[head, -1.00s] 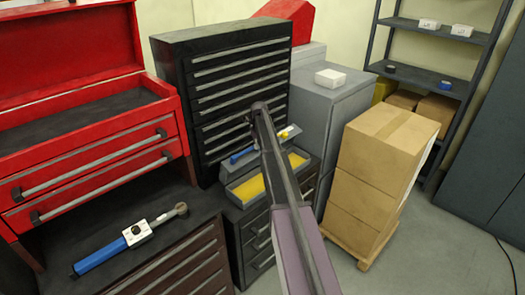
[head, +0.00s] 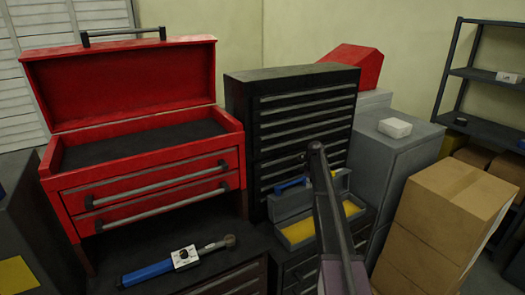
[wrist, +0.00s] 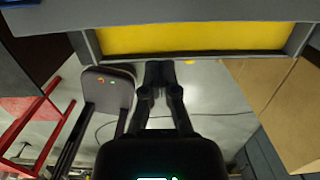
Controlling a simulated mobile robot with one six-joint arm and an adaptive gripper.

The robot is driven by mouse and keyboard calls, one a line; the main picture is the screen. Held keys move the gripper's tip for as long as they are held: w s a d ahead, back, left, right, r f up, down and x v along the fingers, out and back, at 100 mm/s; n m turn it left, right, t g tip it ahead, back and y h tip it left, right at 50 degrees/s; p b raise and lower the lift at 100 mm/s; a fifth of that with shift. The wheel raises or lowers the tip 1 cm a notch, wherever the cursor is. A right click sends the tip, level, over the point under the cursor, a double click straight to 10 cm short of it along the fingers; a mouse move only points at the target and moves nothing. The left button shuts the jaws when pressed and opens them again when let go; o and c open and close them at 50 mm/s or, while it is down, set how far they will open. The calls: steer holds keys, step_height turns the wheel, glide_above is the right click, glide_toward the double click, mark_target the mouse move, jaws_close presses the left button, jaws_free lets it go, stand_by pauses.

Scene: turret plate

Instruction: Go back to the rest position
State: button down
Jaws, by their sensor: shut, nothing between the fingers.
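My gripper (wrist: 160,72) shows in the wrist view with its two fingers together and nothing between them. Beyond the fingertips is a grey-framed tray with a yellow lining (wrist: 190,39). In the head view my arm rises from the bottom edge and ends in front of the dark drawer cabinet; the fingers cannot be made out there. The open grey tray (head: 281,211) with yellow inside stands right beside the arm, which covers part of it.
A blue-handled tool (head: 160,268) lies on the dark bench below the open red tool chest (head: 150,175). Another blue tool (head: 292,184) is behind the tray. Stacked cardboard boxes (head: 435,225) stand at right. The wrist view shows floor and a dark-topped stand (wrist: 108,88).

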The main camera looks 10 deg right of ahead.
steer(key=s+a+n, duration=0.9)
steer(key=s+n, duration=0.1)
steer(key=s, duration=0.3)
steer(key=s+a+f+n+b, duration=0.1)
steer(key=s+a+n, duration=0.7)
steer(key=s+n, duration=0.3)
steer(key=s+a+f+n+g+b, duration=0.1)
steer(key=s+a+n, duration=0.8)
steer(key=s, duration=0.7)
steer(key=shift+a+n, duration=0.3)
steer(key=shift+n, duration=0.9)
